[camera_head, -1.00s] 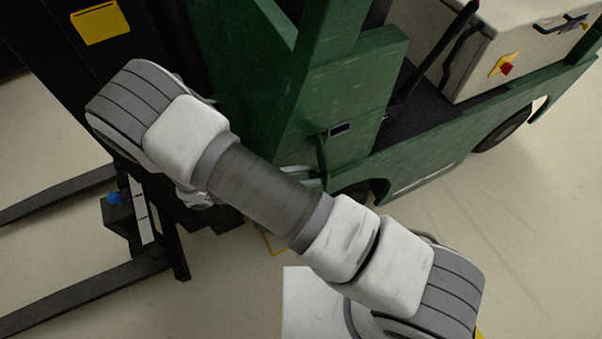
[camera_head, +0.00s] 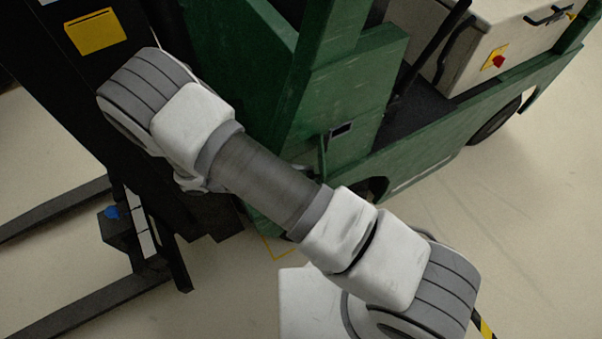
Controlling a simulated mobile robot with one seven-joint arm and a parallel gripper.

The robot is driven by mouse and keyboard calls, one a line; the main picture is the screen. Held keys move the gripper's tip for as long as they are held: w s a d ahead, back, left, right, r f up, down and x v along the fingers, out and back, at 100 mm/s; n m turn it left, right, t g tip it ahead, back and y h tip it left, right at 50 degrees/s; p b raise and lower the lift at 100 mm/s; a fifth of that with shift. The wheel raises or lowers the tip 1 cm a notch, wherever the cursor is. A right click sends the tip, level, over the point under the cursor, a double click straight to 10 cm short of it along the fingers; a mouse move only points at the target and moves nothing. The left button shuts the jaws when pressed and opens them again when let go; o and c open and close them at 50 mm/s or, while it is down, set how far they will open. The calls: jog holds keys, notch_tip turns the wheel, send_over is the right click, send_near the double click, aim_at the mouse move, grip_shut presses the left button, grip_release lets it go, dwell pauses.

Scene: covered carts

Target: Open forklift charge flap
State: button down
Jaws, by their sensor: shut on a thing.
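The green forklift (camera_head: 375,65) fills the upper middle of the head view. A narrow green edge (camera_head: 322,158) stands out from its body beside my arm; it may be the charge flap, but my arm covers most of that area and I cannot tell how far it is open. A small dark rectangular recess with a light frame (camera_head: 341,130) shows on the green side just above it. My gripper is hidden behind my own arm, which crosses the picture from lower right to upper left.
The black mast (camera_head: 60,75) with a yellow label (camera_head: 95,31) stands at left, its dark forks (camera_head: 95,298) reaching left near the floor. A beige box with a red knob (camera_head: 497,62) sits on the forklift at upper right.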

jog(key=c, duration=0.7)
grip_release()
jog(key=shift+w+a+p, duration=0.15)
jog(key=shift+a, duration=4.2)
jog(key=shift+w+a+p, duration=0.1)
jog(key=shift+a+p, duration=0.05)
jog(key=shift+a, duration=4.2)
jog(key=shift+s, duration=0.1)
